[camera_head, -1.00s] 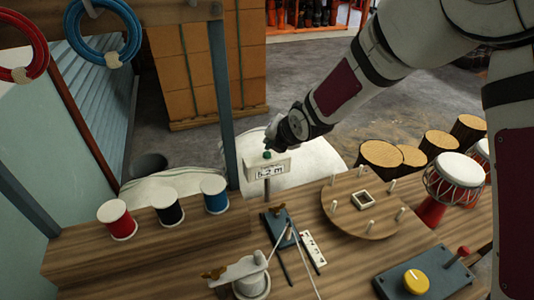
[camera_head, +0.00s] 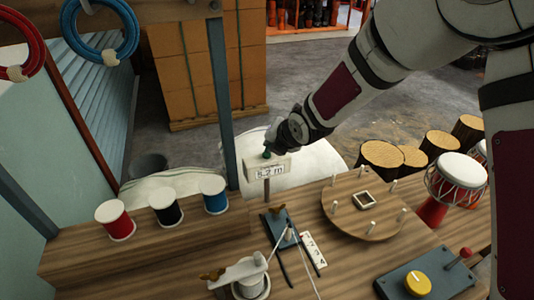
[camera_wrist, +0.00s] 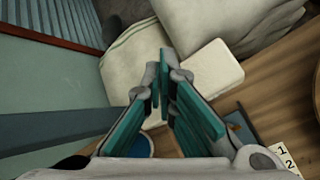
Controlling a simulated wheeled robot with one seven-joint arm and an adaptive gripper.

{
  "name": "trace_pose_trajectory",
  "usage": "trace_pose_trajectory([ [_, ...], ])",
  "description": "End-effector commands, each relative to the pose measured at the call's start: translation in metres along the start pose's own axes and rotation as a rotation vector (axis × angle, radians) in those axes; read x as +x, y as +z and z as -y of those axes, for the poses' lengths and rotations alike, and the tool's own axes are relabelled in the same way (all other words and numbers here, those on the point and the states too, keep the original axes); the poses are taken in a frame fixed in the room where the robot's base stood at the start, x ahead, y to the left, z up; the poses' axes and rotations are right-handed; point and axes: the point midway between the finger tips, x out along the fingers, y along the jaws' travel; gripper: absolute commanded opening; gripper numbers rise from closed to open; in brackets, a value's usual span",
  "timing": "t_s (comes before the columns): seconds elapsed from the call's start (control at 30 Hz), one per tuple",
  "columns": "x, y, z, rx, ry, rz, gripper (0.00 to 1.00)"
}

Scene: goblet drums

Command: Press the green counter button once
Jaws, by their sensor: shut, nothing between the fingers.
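The white counter box (camera_head: 280,166) stands on a post at the back edge of the workbench, with a display reading about "5.2 m". Its green button is on top, at the left end. My gripper (camera_head: 268,152) is shut and empty, its green-padded fingertips right at the button; the pads and button merge, so I cannot tell whether they touch. In the wrist view the box (camera_wrist: 215,70) lies just right of the fingertips (camera_wrist: 164,62), and the button is hidden.
Red, black and blue spools (camera_head: 214,194) stand at the left on the bench (camera_head: 150,245). A post (camera_head: 222,100) rises left of the box. A round pegged board (camera_head: 345,215) and a drum (camera_head: 456,178) stand to the right.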

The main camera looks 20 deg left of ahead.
Motion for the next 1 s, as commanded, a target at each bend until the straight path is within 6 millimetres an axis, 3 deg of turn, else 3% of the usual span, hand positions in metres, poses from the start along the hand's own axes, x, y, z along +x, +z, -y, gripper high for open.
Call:
trace_pose_trajectory([
  [1.0, 0.007, -0.0054, 0.005, 0.0, 0.0, -0.001, 0.0],
])
